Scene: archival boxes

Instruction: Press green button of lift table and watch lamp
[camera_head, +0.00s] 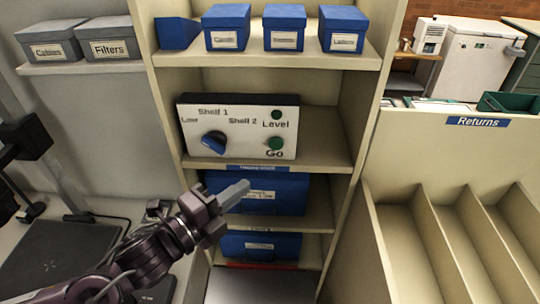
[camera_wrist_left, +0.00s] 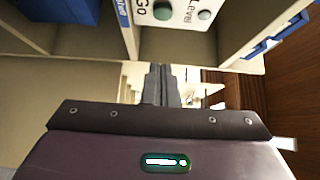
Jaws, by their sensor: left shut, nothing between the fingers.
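The white control panel (camera_head: 240,128) stands on a shelf of the beige rack. It has a blue knob (camera_head: 213,143) below Low, Shelf 1 and Shelf 2. The green Go button (camera_head: 276,143) sits at its lower right. The Level lamp (camera_head: 276,115) above it looks dark green, with no clear glow. In the left wrist view the button (camera_wrist_left: 162,11) and the paler, greyish lamp (camera_wrist_left: 204,15) show at the top edge. My left gripper (camera_head: 235,195) is shut and empty, below and left of the button, apart from the panel. My right gripper is out of view.
Blue boxes (camera_head: 262,193) fill the shelves below the panel, and more blue boxes (camera_head: 284,28) stand above. A flat grey surface (camera_head: 260,286) lies at the bottom. A beige divided Returns unit (camera_head: 400,255) stands at right. Grey boxes (camera_head: 108,38) sit upper left.

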